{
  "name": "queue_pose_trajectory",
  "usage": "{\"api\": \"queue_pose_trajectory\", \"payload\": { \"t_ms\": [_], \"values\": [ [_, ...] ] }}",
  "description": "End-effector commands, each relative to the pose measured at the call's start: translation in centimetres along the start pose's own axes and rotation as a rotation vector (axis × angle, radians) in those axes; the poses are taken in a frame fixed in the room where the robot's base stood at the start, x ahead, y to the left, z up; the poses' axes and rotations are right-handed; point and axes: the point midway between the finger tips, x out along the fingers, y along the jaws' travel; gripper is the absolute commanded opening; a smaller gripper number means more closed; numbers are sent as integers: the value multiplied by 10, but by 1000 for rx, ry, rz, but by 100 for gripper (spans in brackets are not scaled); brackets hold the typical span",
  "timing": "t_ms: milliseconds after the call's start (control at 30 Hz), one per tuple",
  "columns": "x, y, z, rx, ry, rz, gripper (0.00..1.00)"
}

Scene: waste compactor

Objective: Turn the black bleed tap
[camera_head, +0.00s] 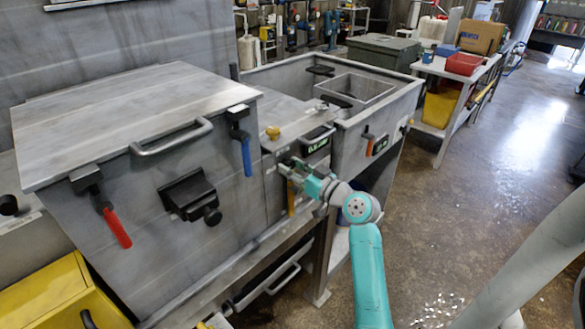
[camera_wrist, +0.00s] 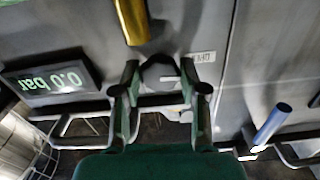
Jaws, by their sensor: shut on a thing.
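My gripper (camera_head: 290,170) reaches from the right to the front panel between the large lidded box and the open basin. In the wrist view, the gripper (camera_wrist: 160,84) has its two fingers on either side of a dark rounded knob, the black bleed tap (camera_wrist: 158,72), and is shut on it. A small label (camera_wrist: 202,57) is on the panel beside the tap. In the head view the tap is hidden by the gripper, so its turn angle cannot be told.
A display reading 0.0 bar (camera_wrist: 52,80) and a yellow lever (camera_wrist: 132,20) are close to the fingers. A blue-handled lever (camera_head: 246,155), a red-handled lever (camera_head: 117,228) and a lid handle (camera_head: 172,136) stick out on the left.

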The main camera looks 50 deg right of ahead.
Motion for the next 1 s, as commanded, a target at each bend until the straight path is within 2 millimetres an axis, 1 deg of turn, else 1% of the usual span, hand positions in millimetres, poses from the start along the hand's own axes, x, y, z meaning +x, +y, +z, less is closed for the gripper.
{"api": "queue_pose_trajectory", "payload": {
  "t_ms": [167,200,267,300,567,667,767,867,1000],
  "values": [
    [0,0,1,1,-2,0,8],
    [0,0,1,2,-2,0,50],
    [0,0,1,2,-2,0,65],
    [0,0,1,2,-1,0,68],
    [0,0,0,2,-1,0,68],
    [-4,0,1,2,-1,1,68],
    [-15,1,1,1,-1,3,68],
    [-32,1,1,3,-1,4,68],
    [-61,1,1,3,-1,4,68]
  ]
}}
